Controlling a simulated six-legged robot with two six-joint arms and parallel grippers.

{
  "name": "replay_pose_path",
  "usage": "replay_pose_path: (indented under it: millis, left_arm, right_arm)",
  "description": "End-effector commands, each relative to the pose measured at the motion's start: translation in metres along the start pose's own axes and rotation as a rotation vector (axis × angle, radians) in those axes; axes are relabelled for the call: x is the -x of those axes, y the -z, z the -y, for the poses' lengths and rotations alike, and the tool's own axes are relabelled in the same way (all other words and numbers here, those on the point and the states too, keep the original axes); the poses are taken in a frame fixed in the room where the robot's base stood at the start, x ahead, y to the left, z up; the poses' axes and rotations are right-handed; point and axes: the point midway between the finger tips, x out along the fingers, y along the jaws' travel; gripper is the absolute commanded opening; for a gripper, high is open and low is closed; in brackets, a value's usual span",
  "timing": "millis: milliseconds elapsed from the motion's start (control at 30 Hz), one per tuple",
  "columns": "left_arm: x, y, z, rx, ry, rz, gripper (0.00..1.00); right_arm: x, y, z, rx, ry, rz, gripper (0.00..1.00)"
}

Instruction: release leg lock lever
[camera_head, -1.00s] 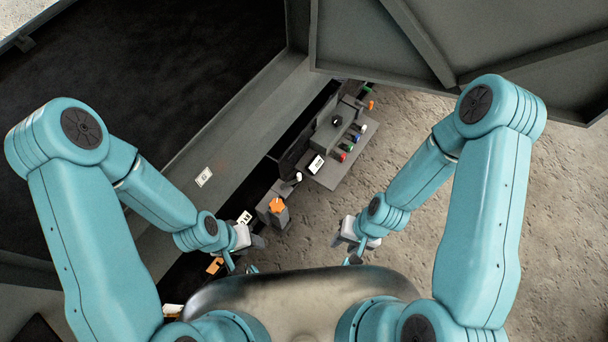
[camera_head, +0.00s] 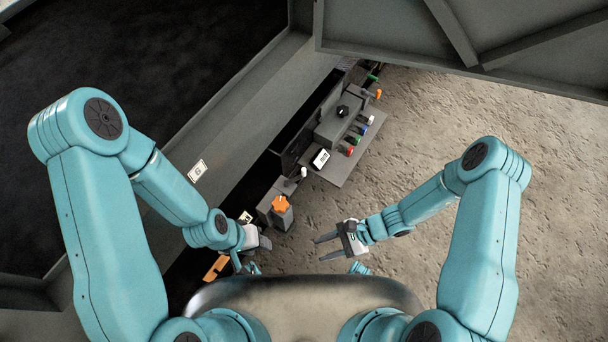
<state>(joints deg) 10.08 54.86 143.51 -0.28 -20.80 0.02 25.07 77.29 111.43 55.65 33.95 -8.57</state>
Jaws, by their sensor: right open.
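I cannot tell for certain which part is the leg lock lever. An orange bar-shaped piece (camera_head: 215,267) shows at the lower left, beside my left forearm and partly hidden by it. An orange star-shaped knob (camera_head: 281,203) sits on a grey post, up and right of my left gripper. My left gripper (camera_head: 263,243) is close below that post, seen end-on, and its jaw gap is not clear. My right gripper (camera_head: 318,248) is open and empty over the sandy ground, its two fingers pointing left, right of the post and apart from it.
A grey panel (camera_head: 345,172) carries a small white display (camera_head: 320,158), a black knob (camera_head: 342,111) and several coloured plugs. A grey wall ledge (camera_head: 225,135) runs diagonally along the left. A large grey frame (camera_head: 405,50) overhangs the top right. Sandy ground (camera_head: 420,120) at right is open.

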Motion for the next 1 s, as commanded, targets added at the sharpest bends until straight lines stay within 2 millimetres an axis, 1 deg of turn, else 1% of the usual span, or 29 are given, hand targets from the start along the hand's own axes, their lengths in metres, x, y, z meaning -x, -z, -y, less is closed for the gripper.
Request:
replay_pose_path:
  millis: [33,67,100,167,233,300,400,500,600,667,767,1000]
  left_arm:
    - [-0.018,0.000,0.006,0.000,0.000,0.000,0.43]
    - [-0.024,0.001,0.009,0.000,0.000,0.000,0.43]
    - [-0.032,0.001,0.012,0.000,0.000,0.000,0.43]
    - [-0.046,0.001,0.017,0.000,0.000,0.000,0.43]
    - [-0.064,0.001,0.023,0.000,0.000,0.000,0.43]
    - [-0.080,0.002,0.029,0.000,0.000,0.000,0.43]
    - [-0.094,0.002,0.034,0.000,0.000,0.000,0.43]
    - [-0.099,0.002,0.036,0.000,0.000,0.000,0.43]
    - [-0.100,0.002,0.036,0.000,0.000,0.000,0.43]
    - [-0.101,0.002,0.036,0.000,0.000,0.000,0.43]
    - [-0.104,0.002,0.037,0.000,0.000,0.000,0.43]
    - [-0.117,0.002,0.042,0.000,0.000,0.000,0.43]
  right_arm:
    - [-0.012,0.018,0.011,-0.048,0.061,0.045,0.41]
    - [-0.016,0.025,0.019,-0.079,0.104,0.076,0.41]
    - [-0.021,0.034,0.031,-0.118,0.168,0.118,0.41]
    - [-0.025,0.051,0.052,-0.178,0.281,0.185,0.41]
    - [-0.025,0.077,0.080,-0.243,0.441,0.268,0.41]
    - [-0.018,0.107,0.107,-0.293,0.618,0.344,0.41]
    - [0.001,0.139,0.133,-0.330,0.830,0.416,0.41]
    - [0.016,0.155,0.145,-0.340,0.954,0.450,0.41]
    - [0.021,0.158,0.152,-0.341,0.999,0.461,0.41]
    - [0.019,0.156,0.158,-0.340,1.001,0.463,0.41]
    - [0.010,0.152,0.173,-0.338,0.996,0.463,0.41]
    - [-0.018,0.140,0.223,-0.336,0.994,0.463,0.41]
